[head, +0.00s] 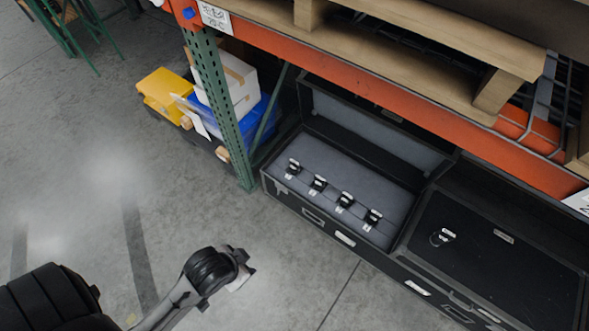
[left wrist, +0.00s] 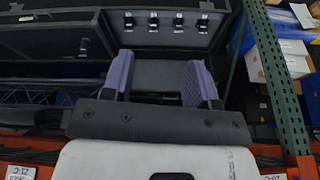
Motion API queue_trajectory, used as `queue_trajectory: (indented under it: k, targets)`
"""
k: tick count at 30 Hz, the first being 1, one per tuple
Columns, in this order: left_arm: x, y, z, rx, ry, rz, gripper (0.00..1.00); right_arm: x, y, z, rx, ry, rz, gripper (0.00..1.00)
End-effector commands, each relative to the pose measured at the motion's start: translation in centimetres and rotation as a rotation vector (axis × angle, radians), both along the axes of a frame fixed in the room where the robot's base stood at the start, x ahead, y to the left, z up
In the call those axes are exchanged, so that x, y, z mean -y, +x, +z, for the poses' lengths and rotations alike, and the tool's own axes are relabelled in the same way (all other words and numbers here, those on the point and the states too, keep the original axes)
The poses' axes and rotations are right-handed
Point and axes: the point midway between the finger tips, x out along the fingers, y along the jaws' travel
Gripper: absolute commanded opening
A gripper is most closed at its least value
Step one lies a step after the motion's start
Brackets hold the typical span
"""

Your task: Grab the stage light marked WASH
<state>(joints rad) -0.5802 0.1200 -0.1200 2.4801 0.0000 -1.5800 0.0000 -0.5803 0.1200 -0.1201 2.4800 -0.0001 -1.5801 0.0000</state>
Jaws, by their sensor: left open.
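Several small black stage lights (head: 344,201) with white tags stand in a row in an open, grey-lined black case (head: 330,180) on the floor under the rack. The row of lights also shows at the top of the left wrist view (left wrist: 178,21). The tags are too small to read, so I cannot tell which light is marked WASH. My left gripper (head: 243,278) is in front of the case, apart from it, over bare floor. In the left wrist view its two purple fingers (left wrist: 160,82) are spread with nothing between them. My right gripper is not in view.
A second black case (head: 500,255) stands to the right, with a small black-and-white item (head: 442,237) on it. An orange rack beam (head: 400,90) and wooden pallet overhang the cases. A green post (head: 220,110) stands at the left. The floor in front is clear.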

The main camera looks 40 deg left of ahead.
Motion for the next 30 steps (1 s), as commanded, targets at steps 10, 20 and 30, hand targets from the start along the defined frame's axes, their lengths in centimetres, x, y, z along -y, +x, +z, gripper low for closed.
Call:
queue_trajectory:
  k: [10, 20, 30]
  targets:
    - [0.0, 0.0, 0.0, 0.0, 0.0, 0.0, 0.88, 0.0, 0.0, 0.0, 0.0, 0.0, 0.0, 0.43]
    - [0.0, 0.0, -0.1, 0.0, 0.0, 0.0, 1.0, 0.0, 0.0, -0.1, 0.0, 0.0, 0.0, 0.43]
    - [-0.4, 5.2, -5.2, 0.131, 0.013, -0.007, 1.0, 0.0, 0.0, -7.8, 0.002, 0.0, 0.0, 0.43]
